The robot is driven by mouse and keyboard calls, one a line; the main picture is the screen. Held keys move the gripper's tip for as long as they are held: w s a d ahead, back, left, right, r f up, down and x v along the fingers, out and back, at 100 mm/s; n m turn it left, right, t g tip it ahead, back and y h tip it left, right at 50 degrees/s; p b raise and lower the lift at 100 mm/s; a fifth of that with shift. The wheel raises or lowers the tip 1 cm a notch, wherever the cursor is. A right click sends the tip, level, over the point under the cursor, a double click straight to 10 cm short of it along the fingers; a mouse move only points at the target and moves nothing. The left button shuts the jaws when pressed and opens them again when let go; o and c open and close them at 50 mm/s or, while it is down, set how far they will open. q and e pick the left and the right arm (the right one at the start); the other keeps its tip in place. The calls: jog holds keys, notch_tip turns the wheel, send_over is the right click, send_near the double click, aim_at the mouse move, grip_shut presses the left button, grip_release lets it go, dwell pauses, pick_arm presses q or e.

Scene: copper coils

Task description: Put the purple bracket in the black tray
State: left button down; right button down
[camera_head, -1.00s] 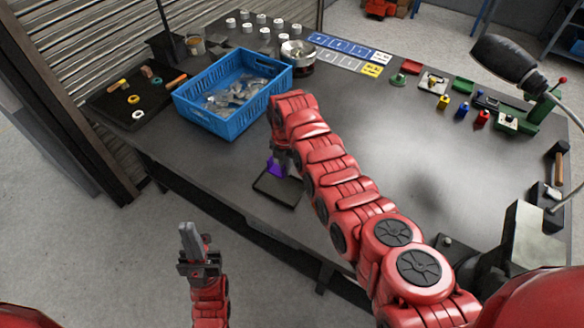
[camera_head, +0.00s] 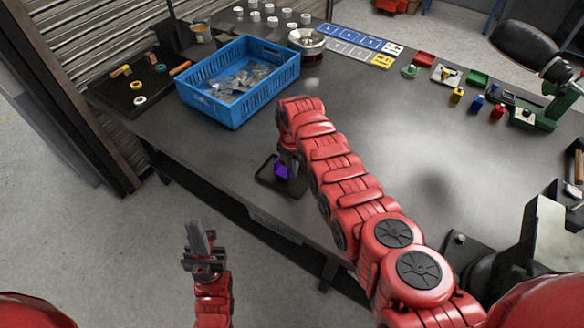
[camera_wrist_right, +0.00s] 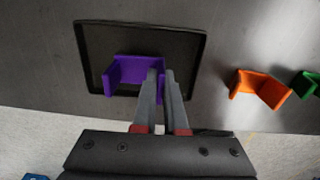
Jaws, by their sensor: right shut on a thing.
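The purple bracket (camera_head: 282,171) is over the black tray (camera_head: 268,187) near the table's front edge. In the right wrist view the purple bracket (camera_wrist_right: 125,72) lies within the outline of the black tray (camera_wrist_right: 203,38). I cannot tell if it touches the tray floor. My right gripper (camera_wrist_right: 160,76) is shut on the bracket's right part and hides some of it. In the head view my right arm partly covers this gripper (camera_head: 287,160). My left gripper (camera_head: 198,236) is in front of the table, away from the tray; its finger gap is unclear.
An orange bracket (camera_wrist_right: 258,90) and a green part (camera_wrist_right: 309,83) lie right of the tray in the wrist view. A blue crate (camera_head: 238,104) of clear parts stands behind the tray. A dark tray (camera_head: 118,96) with small parts is further left. The table's middle right is clear.

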jog(key=shift+f, duration=0.4)
jog(key=shift+f+b, duration=0.4)
jog(key=shift+b, duration=0.25)
jog(key=c, duration=0.9)
grip_release()
jog(key=shift+r, duration=0.1)
jog(key=shift+r+p, duration=2.75)
jog(key=shift+r, duration=0.7)
